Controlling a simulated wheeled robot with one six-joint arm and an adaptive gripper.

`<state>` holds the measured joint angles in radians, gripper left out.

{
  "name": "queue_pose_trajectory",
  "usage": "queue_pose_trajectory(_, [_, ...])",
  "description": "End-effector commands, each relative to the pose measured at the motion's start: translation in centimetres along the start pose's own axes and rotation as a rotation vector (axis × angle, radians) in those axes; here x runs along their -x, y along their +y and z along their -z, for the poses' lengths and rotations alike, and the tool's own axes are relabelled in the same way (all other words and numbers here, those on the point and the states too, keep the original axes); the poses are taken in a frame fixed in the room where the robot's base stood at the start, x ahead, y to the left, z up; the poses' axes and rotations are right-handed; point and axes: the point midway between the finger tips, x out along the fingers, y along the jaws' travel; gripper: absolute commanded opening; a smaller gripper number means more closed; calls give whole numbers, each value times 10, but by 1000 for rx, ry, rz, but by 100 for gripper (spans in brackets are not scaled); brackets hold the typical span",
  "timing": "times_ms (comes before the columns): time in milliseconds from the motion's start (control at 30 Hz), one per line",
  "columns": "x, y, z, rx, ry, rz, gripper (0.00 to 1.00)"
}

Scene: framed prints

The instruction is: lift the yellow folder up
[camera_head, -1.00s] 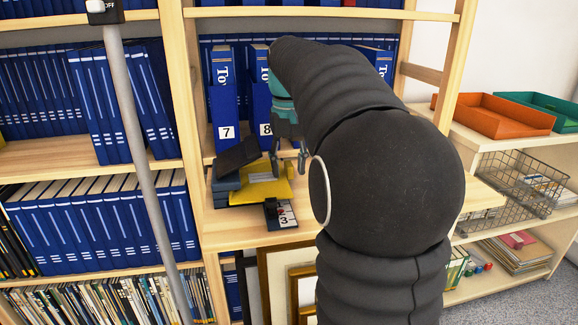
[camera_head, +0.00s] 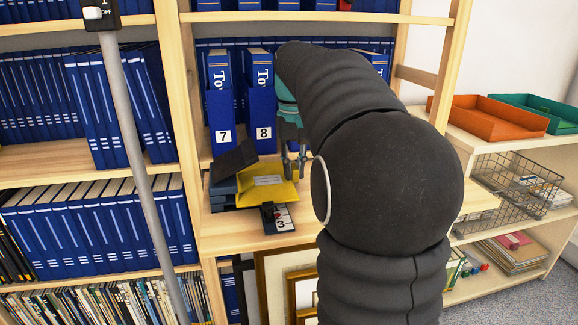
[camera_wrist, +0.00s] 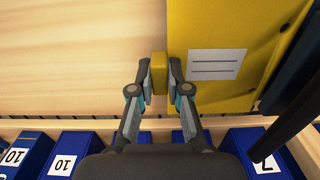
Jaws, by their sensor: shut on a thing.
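The yellow folder (camera_head: 271,191) is in a small pile on the wooden shelf in the head view, with a pale label on its face. In the wrist view the folder (camera_wrist: 222,92) fills the upper right, and a yellow tab shows between my fingertips. My gripper (camera_wrist: 159,76) is shut on this tab. In the head view my gripper (camera_head: 294,165) is at the folder's right edge, and my dark arm hides what lies behind it.
A dark item (camera_head: 234,160) leans on the pile's left, touching or close to the folder. A black piece with numbers (camera_head: 278,217) lies in front. Blue binders labelled 7 (camera_head: 223,120) and 8 (camera_head: 262,118) stand behind. A shelf board (camera_head: 330,17) runs above.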

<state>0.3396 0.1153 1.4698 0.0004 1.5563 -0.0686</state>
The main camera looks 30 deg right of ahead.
Motion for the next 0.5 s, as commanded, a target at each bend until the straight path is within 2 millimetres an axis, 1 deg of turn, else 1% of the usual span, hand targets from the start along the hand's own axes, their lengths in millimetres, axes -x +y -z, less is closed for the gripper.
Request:
queue_pose_trajectory(100, [0,10,1,2,-3,0,0])
queue_pose_trajectory(300, [0,22,4,8,-2,-1,0])
queue_pose_trajectory(500, [0,27,5,13,-1,-1,0])
